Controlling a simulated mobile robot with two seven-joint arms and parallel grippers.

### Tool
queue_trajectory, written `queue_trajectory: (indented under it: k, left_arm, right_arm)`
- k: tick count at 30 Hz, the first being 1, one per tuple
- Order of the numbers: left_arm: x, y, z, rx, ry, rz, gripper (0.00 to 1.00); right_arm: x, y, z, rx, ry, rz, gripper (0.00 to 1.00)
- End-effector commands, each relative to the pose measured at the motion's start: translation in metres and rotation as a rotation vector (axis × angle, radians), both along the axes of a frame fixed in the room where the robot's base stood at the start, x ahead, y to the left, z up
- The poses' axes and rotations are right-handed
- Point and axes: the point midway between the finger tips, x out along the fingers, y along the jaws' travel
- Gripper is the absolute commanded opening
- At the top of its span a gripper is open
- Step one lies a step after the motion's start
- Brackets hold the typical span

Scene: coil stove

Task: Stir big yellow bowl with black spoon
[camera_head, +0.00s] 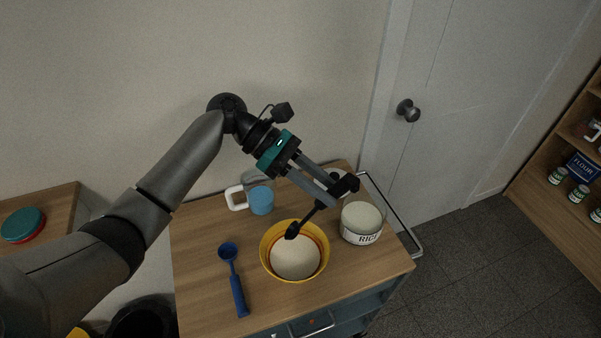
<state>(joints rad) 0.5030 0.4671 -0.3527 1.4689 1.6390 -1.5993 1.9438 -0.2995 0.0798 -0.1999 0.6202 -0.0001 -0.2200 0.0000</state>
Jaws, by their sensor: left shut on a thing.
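The big yellow bowl (267,262) stands on the wooden top of a cart, with pale contents filling its lower part. The black spoon (303,221) slants down to the left, and its dark head is over or in the far part of the bowl; I cannot tell if it touches the contents. My left gripper (340,190) is shut on the upper end of the spoon, above and to the right of the bowl. My right gripper is not in view.
A white rice jar (361,224) stands close to the bowl's right. A blue mug (261,201) is behind it, and a blue scoop (234,279) lies to its left. The cart top (200,286) is clear at the left front. A wall and door are behind.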

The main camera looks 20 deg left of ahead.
Motion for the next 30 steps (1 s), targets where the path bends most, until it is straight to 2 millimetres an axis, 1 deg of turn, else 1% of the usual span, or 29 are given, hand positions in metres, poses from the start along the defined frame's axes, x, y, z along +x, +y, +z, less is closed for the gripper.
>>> queue_trajectory:
  k: [1,6,17,20,24,30]
  left_arm:
    - [0.001,-0.009,0.003,0.041,-0.006,-0.004,0.0]
    - [0.001,-0.021,-0.003,0.135,0.009,0.001,0.0]
    - [0.003,-0.052,-0.024,0.351,0.021,-0.002,0.0]
    - [0.004,-0.065,-0.036,0.442,0.026,-0.003,0.0]
    - [0.006,-0.08,-0.053,0.568,0.033,-0.003,0.0]
    - [0.006,-0.093,-0.08,0.738,0.046,-0.003,0.0]
  right_arm:
    - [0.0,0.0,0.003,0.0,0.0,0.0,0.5]
    - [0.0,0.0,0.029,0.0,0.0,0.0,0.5]
    - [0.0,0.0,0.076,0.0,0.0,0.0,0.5]
    - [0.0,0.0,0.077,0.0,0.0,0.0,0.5]
    - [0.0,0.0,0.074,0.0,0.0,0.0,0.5]
    - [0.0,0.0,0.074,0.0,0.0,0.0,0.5]
